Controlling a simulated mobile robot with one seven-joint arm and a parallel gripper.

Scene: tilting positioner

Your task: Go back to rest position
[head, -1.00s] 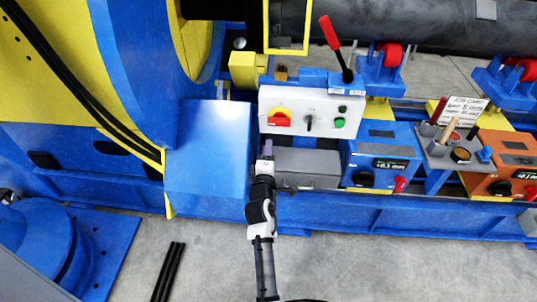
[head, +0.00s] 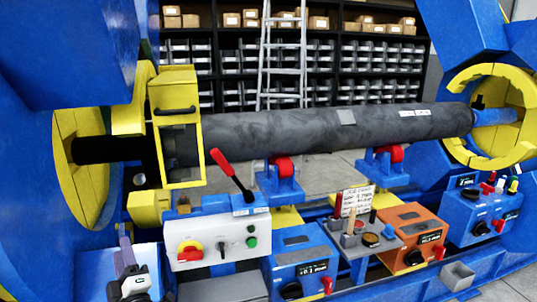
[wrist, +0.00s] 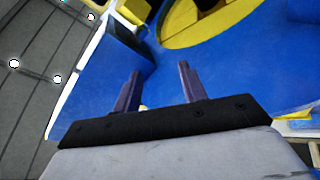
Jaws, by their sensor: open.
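My gripper (head: 125,249) is at the lower left of the head view, in front of the blue housing beside the white control box (head: 218,240). In the wrist view my gripper (wrist: 159,90) shows two purple-grey fingers standing apart with nothing between them. Beyond the fingers is a large blue surface (wrist: 215,65) with a yellow ring part (wrist: 205,20). The fingers look apart from that surface, though the exact gap is hard to tell.
A long dark pipe (head: 330,128) lies on red rollers between yellow rings. A red-handled lever (head: 230,175) rises behind the control box. Blue (head: 300,262) and orange (head: 411,238) boxes stand to the right. Shelves and a ladder (head: 283,60) are behind.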

